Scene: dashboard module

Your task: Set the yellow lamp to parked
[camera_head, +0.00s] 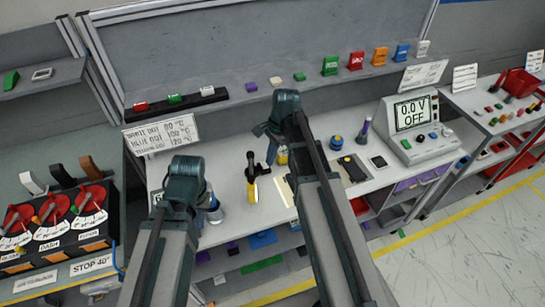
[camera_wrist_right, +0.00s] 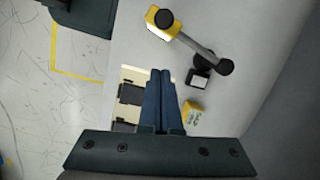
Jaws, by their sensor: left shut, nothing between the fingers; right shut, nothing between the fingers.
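The yellow lamp (camera_head: 251,188) stands on the grey bench, left of my right arm. In the right wrist view its yellow head (camera_wrist_right: 158,27) is at the top, with a grey arm running to a black joint and a dark base (camera_wrist_right: 199,80) with a pale face. My right gripper (camera_wrist_right: 162,74) is shut and empty over the bench, apart from the lamp in the picture. In the head view the right gripper (camera_head: 267,131) is partly hidden by its own arm.
A yellow labelled block (camera_wrist_right: 193,110) is close to the right fingers. A blue can (camera_head: 215,211) is beside my left gripper. A meter reading 0.0 V OFF (camera_head: 413,120) stands at right. A box with red dials (camera_head: 52,215) is at left. A shelf with small coloured blocks runs behind.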

